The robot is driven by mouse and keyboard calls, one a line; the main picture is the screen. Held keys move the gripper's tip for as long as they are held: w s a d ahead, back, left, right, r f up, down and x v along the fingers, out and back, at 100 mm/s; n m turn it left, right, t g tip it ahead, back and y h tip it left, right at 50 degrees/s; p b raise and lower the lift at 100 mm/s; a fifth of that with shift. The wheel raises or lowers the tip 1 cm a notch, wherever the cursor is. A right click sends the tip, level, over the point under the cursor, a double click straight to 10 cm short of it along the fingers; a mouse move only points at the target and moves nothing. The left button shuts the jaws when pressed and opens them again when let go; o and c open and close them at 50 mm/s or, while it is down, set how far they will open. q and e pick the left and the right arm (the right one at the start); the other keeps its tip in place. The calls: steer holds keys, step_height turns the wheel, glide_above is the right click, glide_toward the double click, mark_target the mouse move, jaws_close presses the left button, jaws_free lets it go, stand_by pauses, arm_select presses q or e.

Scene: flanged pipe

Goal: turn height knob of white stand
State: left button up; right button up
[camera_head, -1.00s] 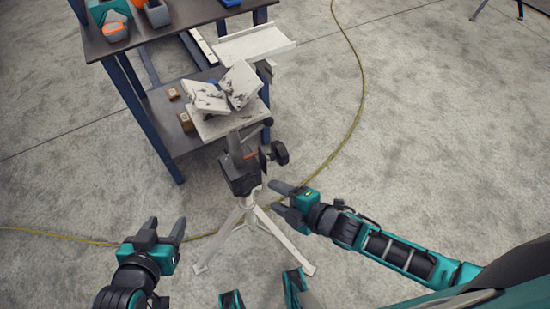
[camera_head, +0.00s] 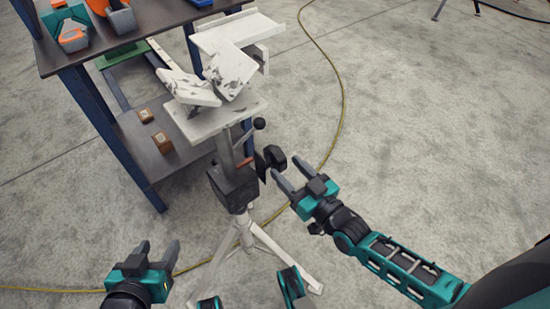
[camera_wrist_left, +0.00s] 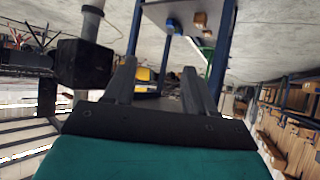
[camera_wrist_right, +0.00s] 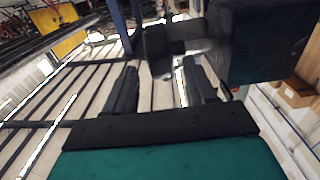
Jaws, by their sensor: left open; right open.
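The white stand (camera_head: 246,236) stands on tripod legs in the middle of the head view, with a tilting white top (camera_head: 212,120). A dark block (camera_head: 232,187) sits on its column, and the black knob (camera_head: 273,157) sticks out from the block's right side. My right gripper (camera_head: 287,171) is open just below and right of the knob, with its fingertips close to it; I cannot tell whether they touch. In the right wrist view the knob (camera_wrist_right: 157,50) lies just beyond the fingertips. My left gripper (camera_head: 158,250) is open and empty, left of the stand. The dark block also shows in the left wrist view (camera_wrist_left: 84,63).
A blue-framed workbench (camera_head: 140,62) stands behind and left of the stand, with bins (camera_head: 120,17) on top and small brown boxes (camera_head: 162,142) on its lower shelf. A yellow cable (camera_head: 341,110) lies on the floor.

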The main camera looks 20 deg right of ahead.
mark_target(275, 157)
steer(key=b+x, duration=0.1)
steer(key=x, duration=0.4)
steer(key=shift+w+a, duration=0.15)
steer(key=shift+w, duration=0.15)
steer(key=shift+c, duration=0.4)
steer(key=c, duration=0.9)
